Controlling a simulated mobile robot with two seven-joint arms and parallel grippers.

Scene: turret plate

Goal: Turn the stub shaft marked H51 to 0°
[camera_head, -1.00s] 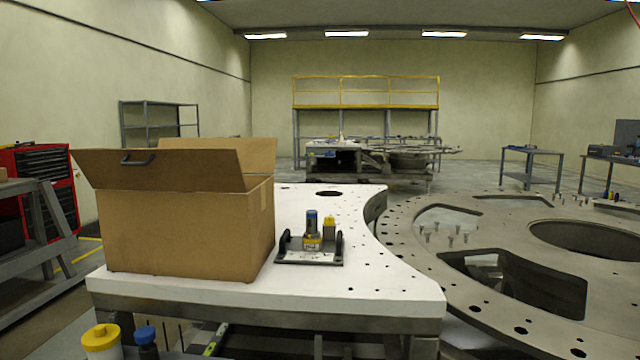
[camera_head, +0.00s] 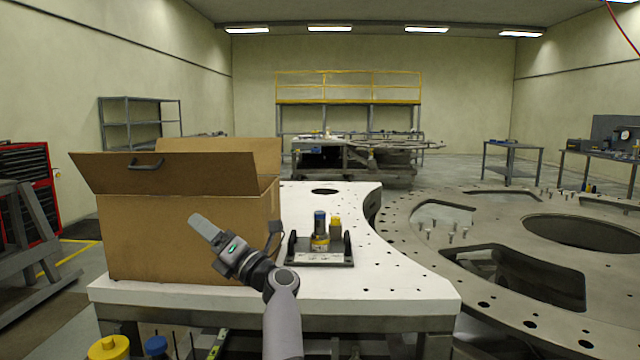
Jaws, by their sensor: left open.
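A small fixture with a grey base plate (camera_head: 320,259) and black upright handles stands on the white table. On it a short upright cylinder with a blue top (camera_head: 320,222) and a yellow band looks like the stub shaft. Its marking is too small to read, and I cannot tell its angle. My right gripper is not in view.
An open cardboard box (camera_head: 180,245) takes up the left of the white table (camera_head: 400,290), close beside the fixture. The table right of the fixture is clear. A large grey ring plate (camera_head: 480,290) with openings lies to the right. Yellow (camera_head: 108,347) and blue (camera_head: 156,345) caps show at the bottom left.

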